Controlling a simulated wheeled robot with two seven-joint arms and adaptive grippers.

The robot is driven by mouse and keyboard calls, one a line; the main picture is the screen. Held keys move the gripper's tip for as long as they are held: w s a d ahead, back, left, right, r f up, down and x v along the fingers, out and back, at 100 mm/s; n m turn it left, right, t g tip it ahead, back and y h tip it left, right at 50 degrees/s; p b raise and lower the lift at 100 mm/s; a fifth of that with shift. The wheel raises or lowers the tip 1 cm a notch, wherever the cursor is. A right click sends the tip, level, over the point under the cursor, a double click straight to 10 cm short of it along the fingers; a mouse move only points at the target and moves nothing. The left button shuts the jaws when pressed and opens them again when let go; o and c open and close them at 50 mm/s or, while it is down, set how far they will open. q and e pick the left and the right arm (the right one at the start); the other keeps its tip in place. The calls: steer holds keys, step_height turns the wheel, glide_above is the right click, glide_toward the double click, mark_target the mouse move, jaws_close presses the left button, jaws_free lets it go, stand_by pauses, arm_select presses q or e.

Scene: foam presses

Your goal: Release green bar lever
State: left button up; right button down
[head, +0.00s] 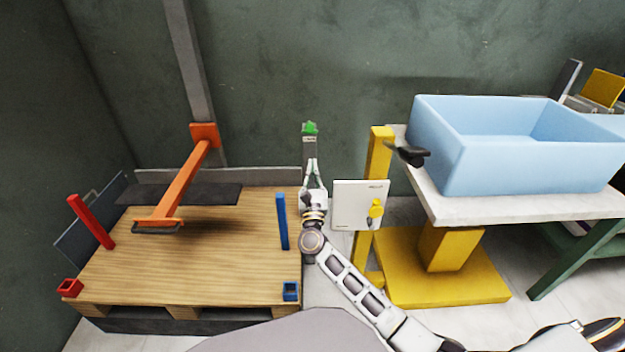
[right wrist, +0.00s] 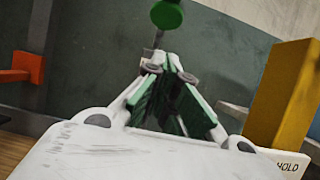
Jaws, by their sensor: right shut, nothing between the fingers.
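The green lever end (head: 311,128) stands above a small grey fitting near the dark wall, just beyond my right gripper. In the right wrist view it is a round green knob (right wrist: 167,14) on a thin stem, past the fingertips. My right gripper (head: 311,163) reaches up and away from me, with its fingers together and nothing held. In the right wrist view the fingers (right wrist: 162,66) show green inner faces, and the knob looks apart from them. The lower part of the stem is partly hidden by the fingers. My left gripper is not in view.
A white control box (head: 347,205) with a yellow knob stands right of my right gripper, by a yellow post (head: 379,155). A light blue bin (head: 480,170) rests on a table farther right. A wooden pallet (head: 225,230) with an orange press arm (head: 187,180) lies left.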

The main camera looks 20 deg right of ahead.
mark_target(309, 126)
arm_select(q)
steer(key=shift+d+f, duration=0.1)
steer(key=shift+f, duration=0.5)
arm_select(e)
steer(key=w+d+r, duration=0.1)
steer(key=w+r, duration=0.3)
steer(key=r, duration=0.1)
steer(key=shift+w+d+r, duration=0.2)
steer(key=shift+w+r, duration=0.05)
steer(key=shift+w, duration=0.15)
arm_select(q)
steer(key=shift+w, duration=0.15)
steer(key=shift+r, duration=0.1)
